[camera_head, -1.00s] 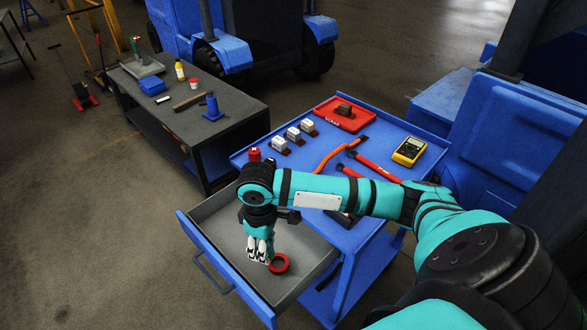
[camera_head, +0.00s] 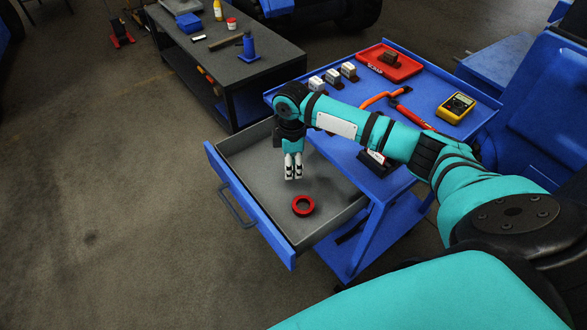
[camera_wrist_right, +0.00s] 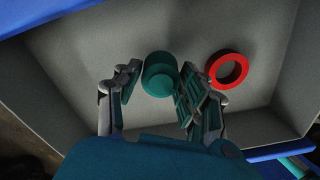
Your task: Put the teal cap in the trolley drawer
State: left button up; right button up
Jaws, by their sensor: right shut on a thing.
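The teal cap (camera_wrist_right: 159,74) shows in the right wrist view as a round teal piece between the two fingers of my right gripper (camera_wrist_right: 160,88), which is shut on it. In the head view the right gripper (camera_head: 293,176) points down over the open grey trolley drawer (camera_head: 252,178), and the cap cannot be made out there. The drawer is pulled out on the left side of the blue trolley (camera_head: 350,160). My left gripper is not in view.
A red ring (camera_head: 295,210) lies on the drawer floor near its front right; the rest of the floor looks clear. On the trolley top are a red tray (camera_head: 372,64), white boxes (camera_head: 332,76), red-handled tools and a yellow meter (camera_head: 455,107). A dark workbench (camera_head: 262,68) stands behind.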

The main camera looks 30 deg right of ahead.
jog(key=shift+f, duration=1.55)
jog(key=o, duration=0.8)
jog(key=shift+f, duration=0.15)
jog(key=shift+c, duration=0.2)
notch_tip(320, 180, up, 12)
jog(key=shift+r, duration=0.2)
